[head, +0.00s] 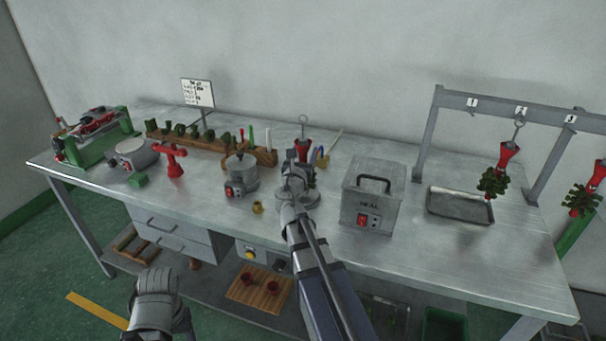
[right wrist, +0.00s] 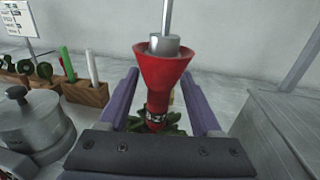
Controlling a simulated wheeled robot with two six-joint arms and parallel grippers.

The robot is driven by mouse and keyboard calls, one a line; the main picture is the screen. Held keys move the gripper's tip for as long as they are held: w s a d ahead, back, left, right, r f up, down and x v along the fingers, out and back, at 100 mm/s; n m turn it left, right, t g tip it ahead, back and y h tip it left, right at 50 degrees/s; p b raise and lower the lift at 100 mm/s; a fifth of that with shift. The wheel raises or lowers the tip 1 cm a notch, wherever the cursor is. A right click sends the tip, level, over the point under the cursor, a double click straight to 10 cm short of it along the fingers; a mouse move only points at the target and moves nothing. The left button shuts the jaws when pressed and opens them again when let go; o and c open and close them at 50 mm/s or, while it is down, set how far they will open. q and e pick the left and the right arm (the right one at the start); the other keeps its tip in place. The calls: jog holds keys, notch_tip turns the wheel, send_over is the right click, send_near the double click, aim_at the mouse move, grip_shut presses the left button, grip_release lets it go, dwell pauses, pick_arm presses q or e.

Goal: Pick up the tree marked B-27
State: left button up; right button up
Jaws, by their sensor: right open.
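A tree with a red funnel-shaped base (head: 303,146) stands upright behind my right gripper, a hook rising from its top. In the right wrist view the red funnel (right wrist: 163,72) has a metal rod above it, a dark label with pale marks on its neck, too partial to read surely, and green wax below. My right gripper (head: 298,172) is open, its purple-padded fingers on either side of the funnel's neck, with no clear grip. Two other red-and-green trees hang from the rack, one at hook 2 (head: 492,182) and one at hook 3 (head: 580,200). My left gripper (head: 158,295) is low, before the bench; its jaws are unclear.
A grey box with a handle (head: 371,196) stands right of my right arm. A metal pot (head: 240,174) and a wooden rack of green pieces (head: 205,146) are to the left. A metal tray (head: 460,205) lies under the hook rail (head: 495,104). The bench's front right is clear.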

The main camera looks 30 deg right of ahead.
jog(key=shift+x, duration=1.05)
jog(key=shift+a, duration=0.1)
grip_shut()
dwell(0.4)
